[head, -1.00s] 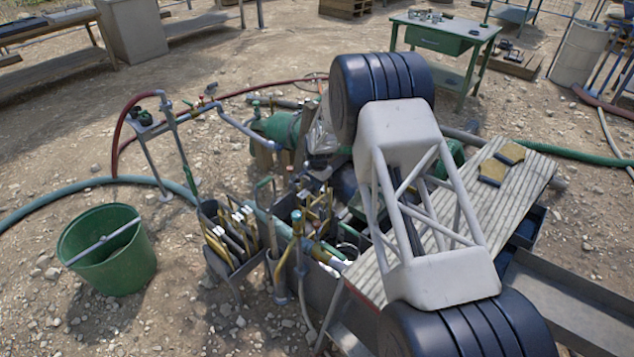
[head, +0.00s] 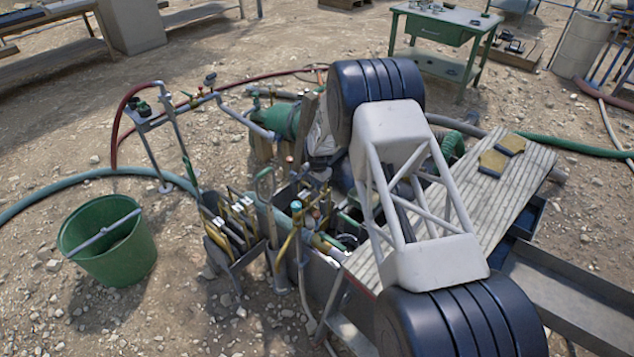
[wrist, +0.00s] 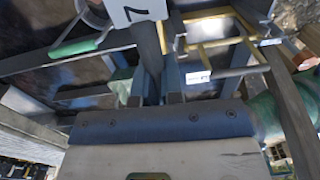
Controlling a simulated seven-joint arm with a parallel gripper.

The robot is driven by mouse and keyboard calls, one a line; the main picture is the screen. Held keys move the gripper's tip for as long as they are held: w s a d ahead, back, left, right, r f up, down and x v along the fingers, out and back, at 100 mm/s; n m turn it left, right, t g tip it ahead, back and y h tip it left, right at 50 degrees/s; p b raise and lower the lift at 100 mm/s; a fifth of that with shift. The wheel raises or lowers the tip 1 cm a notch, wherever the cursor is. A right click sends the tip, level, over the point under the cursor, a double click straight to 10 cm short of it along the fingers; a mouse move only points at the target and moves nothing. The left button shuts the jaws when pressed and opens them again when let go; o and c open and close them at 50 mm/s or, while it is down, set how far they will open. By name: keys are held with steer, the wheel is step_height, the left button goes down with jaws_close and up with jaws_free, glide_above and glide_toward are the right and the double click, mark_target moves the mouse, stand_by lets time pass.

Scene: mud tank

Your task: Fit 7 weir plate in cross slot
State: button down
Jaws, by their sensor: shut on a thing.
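The weir plate marked 7 (wrist: 134,10) shows at the top of the wrist view as a white face with a dark number, cut off by the frame edge. My gripper (wrist: 158,76) is shut and extends toward it. The dark upright piece just below the number lies between the fingers, so the hold appears to be on this plate. The plate's lower edge and any slot under it are hidden. In the head view the mud tank (head: 318,285) is partly covered by my arm, and my gripper and the held plate are hidden there.
A rack (head: 237,262) with several tagged, yellow-edged plates stands left of the tank. Yellow-framed parts (wrist: 215,40) with white tags lie close right of the gripper in the wrist view. A green bucket (head: 108,240) stands left. A ribbed board (head: 500,205) is at right.

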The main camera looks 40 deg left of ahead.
steer(key=shift+f, duration=1)
step_height(320, 180, down, 7)
steer(key=shift+d, duration=0.15)
stand_by(3.8)
steer(key=c, duration=1.2)
jaws_free()
steer(key=shift+r, duration=0.1)
steer(key=shift+r, duration=0.1)
steer(key=shift+d+r, duration=0.1)
steer(key=shift+r, duration=3.7)
